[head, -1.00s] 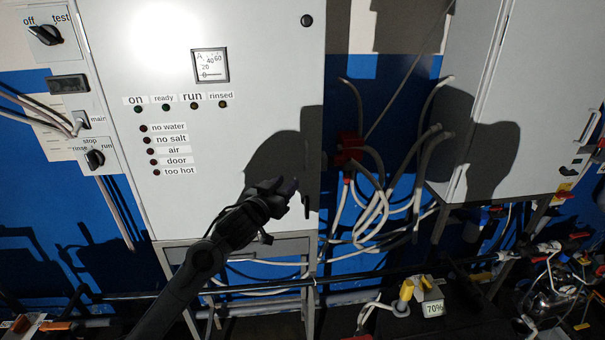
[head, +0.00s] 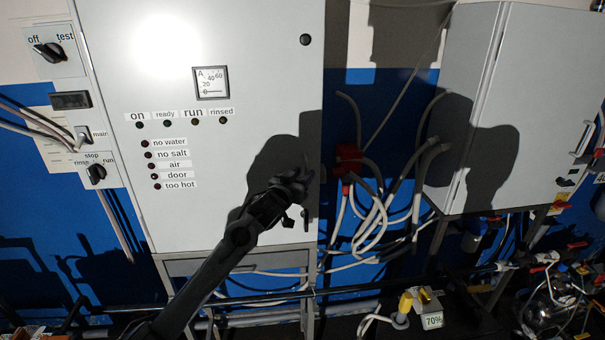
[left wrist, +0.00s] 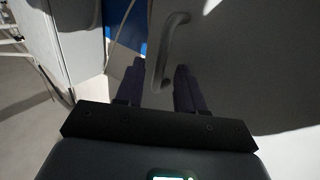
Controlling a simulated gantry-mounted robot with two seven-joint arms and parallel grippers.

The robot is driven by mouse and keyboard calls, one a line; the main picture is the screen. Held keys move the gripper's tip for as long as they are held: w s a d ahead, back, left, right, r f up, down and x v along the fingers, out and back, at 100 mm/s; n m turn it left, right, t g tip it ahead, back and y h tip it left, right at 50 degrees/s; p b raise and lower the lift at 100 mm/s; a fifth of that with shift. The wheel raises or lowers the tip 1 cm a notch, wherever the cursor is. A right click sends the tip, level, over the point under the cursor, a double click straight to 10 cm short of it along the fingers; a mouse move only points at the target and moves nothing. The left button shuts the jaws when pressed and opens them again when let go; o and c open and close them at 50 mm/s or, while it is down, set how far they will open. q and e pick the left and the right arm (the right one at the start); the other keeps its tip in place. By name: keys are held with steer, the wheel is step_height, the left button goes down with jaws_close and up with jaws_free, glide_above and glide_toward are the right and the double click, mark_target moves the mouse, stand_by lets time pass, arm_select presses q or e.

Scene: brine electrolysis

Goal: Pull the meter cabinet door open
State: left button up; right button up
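The meter cabinet (head: 240,130) is a pale grey box with an ampere meter (head: 211,83) and rows of labelled lamps on its front. Its door looks closed. The door's bar handle (left wrist: 170,50) is grey and shows in the left wrist view, near the door's right edge in the head view. My left gripper (head: 301,180) is at that handle. In the left wrist view its two dark fingers (left wrist: 158,88) are apart, with the handle's lower end between them; I cannot tell whether they touch it. My right gripper is in neither view.
A second grey cabinet (head: 535,100) stands to the right. Hoses and a red fitting (head: 347,160) hang between the cabinets. A panel with knobs (head: 97,173) is at the left. A dark rail and a 70% label (head: 433,321) are below.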

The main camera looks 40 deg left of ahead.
arm_select(q)
steer(key=shift+w, duration=0.25)
steer(key=shift+c, duration=0.2)
jaws_close()
